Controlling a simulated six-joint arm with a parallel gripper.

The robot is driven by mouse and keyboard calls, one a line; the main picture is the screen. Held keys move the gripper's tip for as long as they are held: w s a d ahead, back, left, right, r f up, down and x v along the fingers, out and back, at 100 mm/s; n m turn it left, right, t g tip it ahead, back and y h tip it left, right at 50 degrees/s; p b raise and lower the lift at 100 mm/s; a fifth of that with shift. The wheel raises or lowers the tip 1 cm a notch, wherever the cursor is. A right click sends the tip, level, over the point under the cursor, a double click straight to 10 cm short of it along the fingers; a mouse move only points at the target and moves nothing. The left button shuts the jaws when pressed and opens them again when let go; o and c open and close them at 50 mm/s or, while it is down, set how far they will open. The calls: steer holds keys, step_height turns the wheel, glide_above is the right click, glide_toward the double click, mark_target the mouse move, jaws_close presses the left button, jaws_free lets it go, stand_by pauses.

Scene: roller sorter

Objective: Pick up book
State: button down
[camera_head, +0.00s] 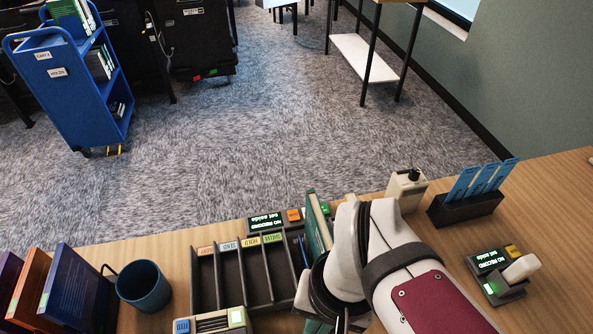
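A green book (317,222) with pale pages stands on edge on the wooden desk, just right of the black sorter tray (231,272). My arm covers most of its middle and right side. A green patch below my wrist may be the book's near end. My gripper (330,300) is at the end of the white arm, over or right beside the green book. Its fingertips are hidden, so I cannot tell whether they touch the book. Other books, a blue book (66,288), an orange book (30,285) and a purple one, stand at the left.
A dark blue mug (144,286) stands left of the tray. Label devices with lit screens, a small beige device (406,188) and a black holder (465,208) with blue cards occupy the desk's back and right. A blue cart (75,85) stands on the carpet beyond.

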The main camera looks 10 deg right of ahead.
stand_by(0.3)
steer(key=c, duration=0.6)
jaws_free()
steer(key=shift+c, duration=0.2)
step_height(320, 180, up, 8)
steer(key=n+t+h, duration=0.2)
steer(key=n, duration=0.3)
glide_above(318, 227)
steer(key=shift+n, duration=0.3)
steer(key=f, duration=0.5)
steer(key=w+f, duration=0.1)
steer(key=f, duration=0.4)
steer(key=w+d+f, duration=0.1)
steer(key=f, duration=0.4)
steer(key=shift+w+f, duration=0.1)
steer(key=shift+f, duration=0.05)
